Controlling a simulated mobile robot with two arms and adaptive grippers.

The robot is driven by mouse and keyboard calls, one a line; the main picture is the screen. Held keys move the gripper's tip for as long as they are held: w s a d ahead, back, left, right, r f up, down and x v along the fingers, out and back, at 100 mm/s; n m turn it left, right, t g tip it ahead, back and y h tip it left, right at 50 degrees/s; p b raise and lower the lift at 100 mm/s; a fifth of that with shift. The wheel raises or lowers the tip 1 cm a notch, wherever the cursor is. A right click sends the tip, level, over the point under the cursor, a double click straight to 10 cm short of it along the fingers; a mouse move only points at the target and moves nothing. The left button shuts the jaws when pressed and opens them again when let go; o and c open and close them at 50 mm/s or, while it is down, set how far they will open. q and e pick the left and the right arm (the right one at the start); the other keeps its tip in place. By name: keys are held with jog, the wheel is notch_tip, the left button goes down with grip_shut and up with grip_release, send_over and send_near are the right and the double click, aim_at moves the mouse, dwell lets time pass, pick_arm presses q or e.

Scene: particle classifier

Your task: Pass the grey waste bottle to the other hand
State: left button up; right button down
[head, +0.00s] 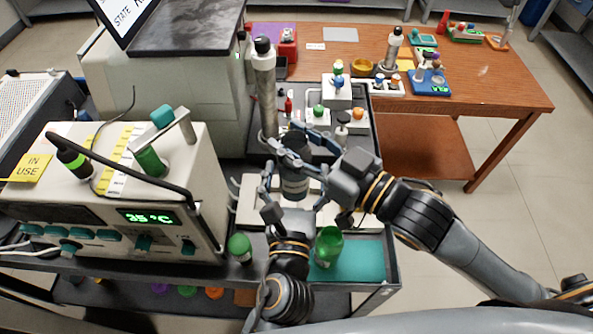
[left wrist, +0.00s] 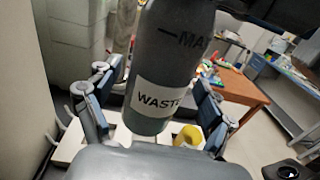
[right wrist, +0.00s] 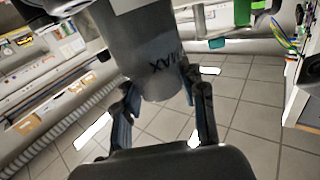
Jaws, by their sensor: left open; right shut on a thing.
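The grey waste bottle (head: 295,182) is upright above the cart, between my two grippers. My right gripper (head: 300,150) reaches in from the right and is shut on its upper part. My left gripper (head: 287,188) comes from below, open, with its fingers on either side of the lower bottle. In the left wrist view the bottle (left wrist: 172,65), with its white WASTE label, stands between the spread left fingers (left wrist: 155,95). In the right wrist view the bottle (right wrist: 143,50) sits between the right fingers (right wrist: 162,90); whether the left fingers touch it cannot be told.
A tall grey cylinder with a black cap (head: 263,85) stands close behind the grippers. A green cup (head: 328,246) stands on the teal mat (head: 362,260) at the cart's front. The heater box (head: 110,215) is at left. A wooden table (head: 480,85) is behind right.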

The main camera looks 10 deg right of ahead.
pick_arm(q)
jog(key=shift+c, duration=0.4)
jog(key=c, duration=1.1)
jog(key=shift+c, duration=1)
pick_arm(e)
jog(key=c, duration=0.7)
grip_release()
